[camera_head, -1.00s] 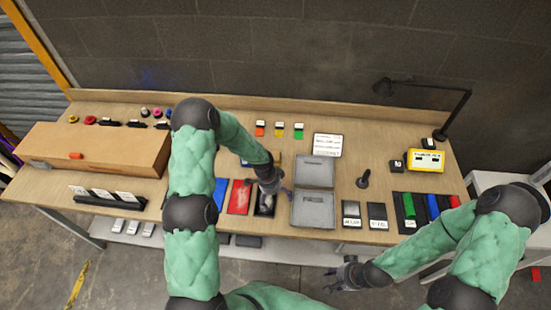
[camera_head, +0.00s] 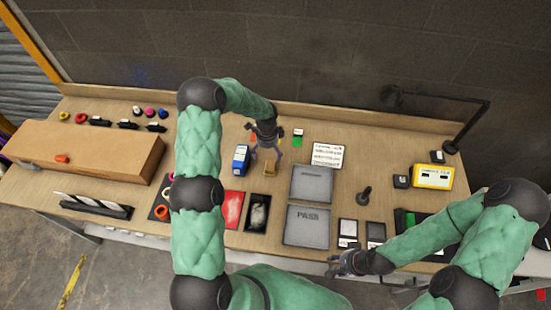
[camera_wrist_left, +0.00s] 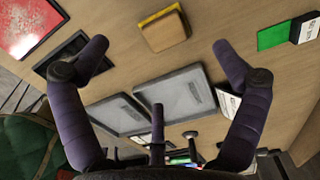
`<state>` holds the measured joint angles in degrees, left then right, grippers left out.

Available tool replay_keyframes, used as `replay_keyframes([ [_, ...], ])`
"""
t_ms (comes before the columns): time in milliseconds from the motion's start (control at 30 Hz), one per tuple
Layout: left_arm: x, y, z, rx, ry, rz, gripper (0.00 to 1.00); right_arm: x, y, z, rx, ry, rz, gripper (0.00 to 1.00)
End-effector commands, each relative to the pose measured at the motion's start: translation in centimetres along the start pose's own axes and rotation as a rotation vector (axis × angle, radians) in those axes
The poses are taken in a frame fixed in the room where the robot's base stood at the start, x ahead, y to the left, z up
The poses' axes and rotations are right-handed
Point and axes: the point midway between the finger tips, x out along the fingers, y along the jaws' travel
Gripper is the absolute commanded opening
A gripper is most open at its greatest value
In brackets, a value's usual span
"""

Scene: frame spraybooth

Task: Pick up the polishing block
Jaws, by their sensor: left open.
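A small tan block with a yellow underside, which looks like the polishing block (camera_head: 269,169), lies on the bench between the blue box and the grey trays. It also shows at the top of the left wrist view (camera_wrist_left: 165,31). My left gripper (camera_head: 266,153) is above the bench just behind the block, fingers spread and empty. In the left wrist view the open fingers (camera_wrist_left: 160,48) have the block between and beyond their tips, with no contact visible. My right gripper (camera_head: 343,264) is low at the bench's front edge; its jaw state is unclear.
A blue box (camera_head: 241,160) stands close left of the block. A red mat (camera_head: 232,210) and a black tray (camera_head: 257,213) lie in front. Grey trays (camera_head: 311,184) lie to the right. A green card (camera_head: 297,141) lies behind. A bare bench strip surrounds the block.

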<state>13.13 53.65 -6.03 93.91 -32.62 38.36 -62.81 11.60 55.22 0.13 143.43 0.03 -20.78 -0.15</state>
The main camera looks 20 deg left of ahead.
Motion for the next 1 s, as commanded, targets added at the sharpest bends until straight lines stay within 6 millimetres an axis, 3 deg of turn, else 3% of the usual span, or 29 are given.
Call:
replay_keyframes([
  [400,4.9,0.1,-0.1,-0.001,0.0,0.003,0.96,-0.3,-0.1,0.1,0.0,-0.001,0.0,0.4],
  [667,6.1,0.1,-0.2,-0.001,0.001,0.001,0.96,-0.5,-0.2,0.0,0.0,0.0,0.0,0.4],
  [1000,9.8,0.1,-0.9,-0.001,0.001,0.002,0.96,-1.2,-0.4,0.1,0.0,0.0,0.0,0.4],
])
